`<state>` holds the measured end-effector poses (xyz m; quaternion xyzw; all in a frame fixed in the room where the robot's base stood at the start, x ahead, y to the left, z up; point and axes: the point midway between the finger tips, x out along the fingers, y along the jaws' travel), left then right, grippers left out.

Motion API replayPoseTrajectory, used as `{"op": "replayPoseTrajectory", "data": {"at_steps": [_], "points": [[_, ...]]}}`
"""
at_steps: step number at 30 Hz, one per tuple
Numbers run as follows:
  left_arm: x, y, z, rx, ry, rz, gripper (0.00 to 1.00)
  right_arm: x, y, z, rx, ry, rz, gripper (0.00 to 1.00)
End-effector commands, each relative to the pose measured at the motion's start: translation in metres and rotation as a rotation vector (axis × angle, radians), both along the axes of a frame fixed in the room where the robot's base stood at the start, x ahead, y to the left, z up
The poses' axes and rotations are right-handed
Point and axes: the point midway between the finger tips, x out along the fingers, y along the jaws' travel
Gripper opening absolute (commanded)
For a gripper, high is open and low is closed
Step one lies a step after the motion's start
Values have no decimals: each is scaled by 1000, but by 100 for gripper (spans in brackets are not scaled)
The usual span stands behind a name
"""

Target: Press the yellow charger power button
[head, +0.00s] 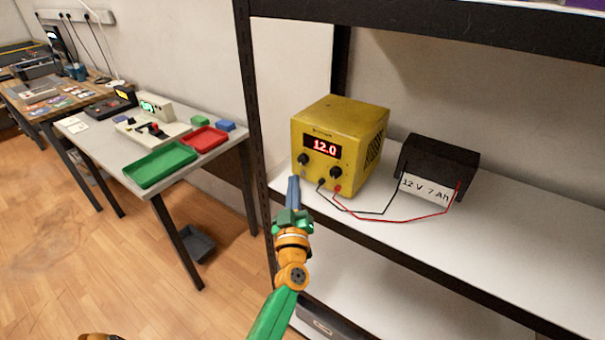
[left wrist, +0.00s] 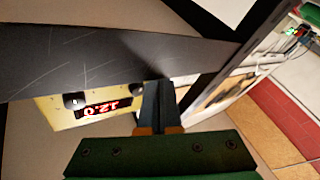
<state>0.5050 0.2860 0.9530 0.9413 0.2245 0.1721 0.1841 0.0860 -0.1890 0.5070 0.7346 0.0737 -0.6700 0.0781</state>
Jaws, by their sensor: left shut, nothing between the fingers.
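The yellow charger (head: 345,125) stands on the white shelf, its red display (head: 320,145) lit and reading 12.0. Two dark knobs sit below the display, with a black and a red lead plugged in under them. I cannot clearly make out the power button; the lower left of the front is close to my fingertips. My left gripper (head: 294,182) is shut and empty, pointing up just in front of the charger's lower left corner. In the left wrist view the charger (left wrist: 53,118) appears upside down, left of the shut fingers (left wrist: 158,95). Contact cannot be told. My right gripper is out of view.
The shelf's dark front edge (left wrist: 60,60) crosses the wrist view close to the fingers. A black upright (head: 248,120) stands left of the charger. A black 12 V battery (head: 435,160) joins the leads at right. A side table with green (head: 160,164) and red trays stands left.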

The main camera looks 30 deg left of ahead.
Motion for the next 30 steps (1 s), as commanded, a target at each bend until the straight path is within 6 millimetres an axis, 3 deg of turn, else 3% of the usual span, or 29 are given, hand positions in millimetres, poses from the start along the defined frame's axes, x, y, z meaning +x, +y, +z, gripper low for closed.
{"op": "replayPoseTrajectory", "data": {"at_steps": [30], "points": [[12,-1,0,-1,0,0,0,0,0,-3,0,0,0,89]]}}
